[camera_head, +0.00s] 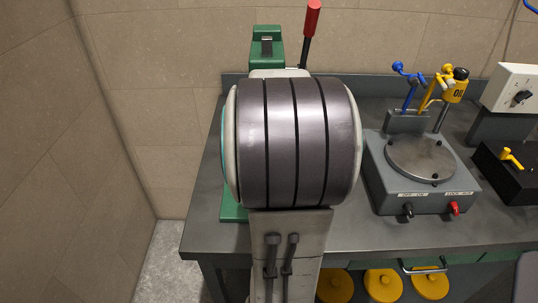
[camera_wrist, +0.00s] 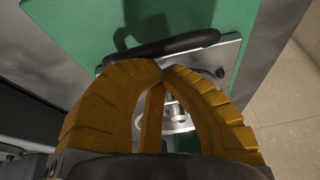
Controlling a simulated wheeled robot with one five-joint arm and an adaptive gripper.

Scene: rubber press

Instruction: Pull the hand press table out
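The hand press is green, with a red-tipped lever (camera_head: 312,18) and a green upper part (camera_head: 266,48) in the head view. My own arm hides most of it there. In the wrist view, the press table is a pale metal plate (camera_wrist: 229,52) over a green base (camera_wrist: 78,27). A black bar handle (camera_wrist: 190,41) runs along its edge. My gripper (camera_wrist: 163,72) has orange ribbed fingers whose tips meet at the near edge of the handle. I cannot tell whether they touch it. No part of the handle shows between the fingers.
The press stands on a grey workbench (camera_head: 338,228) against a tiled wall. Yellow round objects (camera_head: 383,285) sit under the bench. Floor shows at left.

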